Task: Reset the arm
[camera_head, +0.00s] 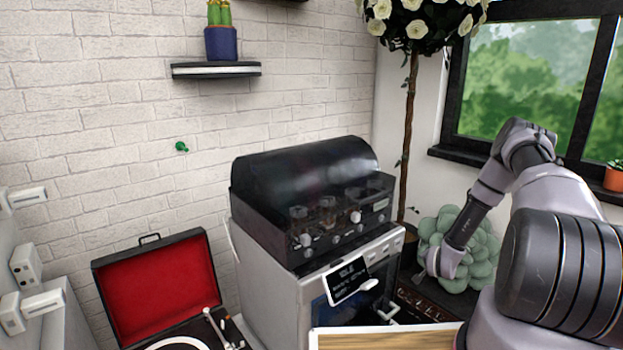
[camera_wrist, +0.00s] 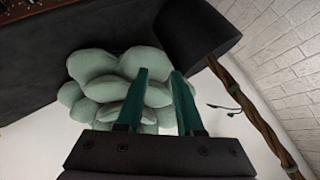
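My arm (camera_head: 545,205) reaches in from the right in the head view, bent at the elbow with its forearm hanging down. Its wrist end (camera_head: 441,264) is in front of a pale green cushion-like object (camera_head: 476,262); the fingers cannot be made out there. In the wrist view my gripper (camera_wrist: 162,74) shows two dark teal fingers spread apart with nothing between them that they touch. The green rounded lobes (camera_wrist: 100,66) lie beyond the fingers.
A grey machine (camera_head: 278,290) with a dark-lidded unit (camera_head: 310,195) stands left of my arm. A red-lined record player (camera_head: 160,282) is open farther left. A tree trunk (camera_head: 408,140) rises behind. A wooden board (camera_head: 385,338) is at the bottom.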

